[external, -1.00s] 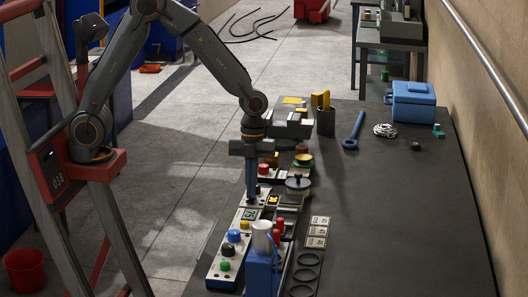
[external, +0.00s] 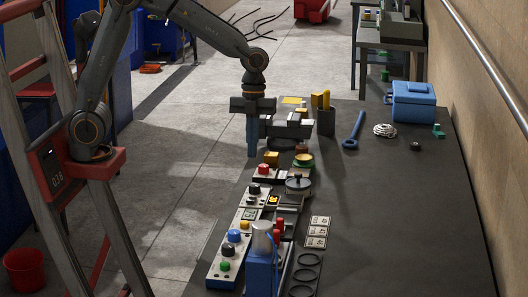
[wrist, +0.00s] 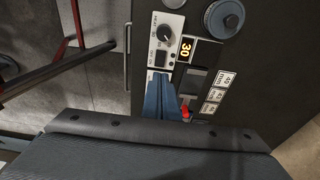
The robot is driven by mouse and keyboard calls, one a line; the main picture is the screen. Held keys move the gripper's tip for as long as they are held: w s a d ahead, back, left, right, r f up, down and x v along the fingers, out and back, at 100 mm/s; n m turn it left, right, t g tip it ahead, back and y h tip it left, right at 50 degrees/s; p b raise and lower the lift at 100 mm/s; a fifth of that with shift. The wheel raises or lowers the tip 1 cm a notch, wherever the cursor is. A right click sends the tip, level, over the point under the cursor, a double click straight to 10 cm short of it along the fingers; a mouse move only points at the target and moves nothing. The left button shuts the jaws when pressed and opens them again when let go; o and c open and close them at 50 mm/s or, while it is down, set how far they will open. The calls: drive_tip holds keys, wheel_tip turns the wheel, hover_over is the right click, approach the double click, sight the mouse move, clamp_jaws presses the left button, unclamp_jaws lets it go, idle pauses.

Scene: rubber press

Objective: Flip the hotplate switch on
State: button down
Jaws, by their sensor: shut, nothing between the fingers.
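The control panel shows in the wrist view (wrist: 142,40) as a pale strip with a black heat knob (wrist: 166,33). Below the knob is a small dark switch (wrist: 161,58) with lettering. The external view shows the same strip, with a small greenish-dark patch (external: 250,214) where the switch seems to be. I cannot tell which way the switch is set. My gripper (external: 253,155) is shut and empty, pointing down, raised clear of the panel and beyond it in the external view. In the wrist view its blue fingers (wrist: 160,90) hide the panel below the switch.
A lit display reads 30 (wrist: 186,48) right of the panel. A round lidded pot (external: 298,184) stands close by. Labelled cards (external: 317,231), black rings (external: 305,275) and a blue-handled tool (external: 353,131) lie on the dark bench (external: 400,220). The bench's right side is mostly clear.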

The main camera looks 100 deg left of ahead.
sight(250, 200)
drive_tip(key=shift+a+r, duration=0.1)
drive_tip(key=shift+r, duration=0.7)
drive_tip(key=shift+b, duration=0.35)
drive_tip(key=shift+s+d+b, duration=0.1)
drive_tip(key=shift+d+b, duration=0.5)
drive_tip(key=shift+b, duration=0.45)
drive_tip(key=f+p, duration=0.1)
drive_tip(key=f, duration=0.3)
drive_tip(key=d+f+p, duration=0.1)
drive_tip(key=f, duration=0.4)
drive_tip(key=d+f+p, duration=0.1)
drive_tip(key=f, duration=0.3)
drive_tip(key=shift+d+f+p, duration=0.1)
drive_tip(key=shift+f+p, duration=0.2)
drive_tip(key=shift+f, duration=0.1)
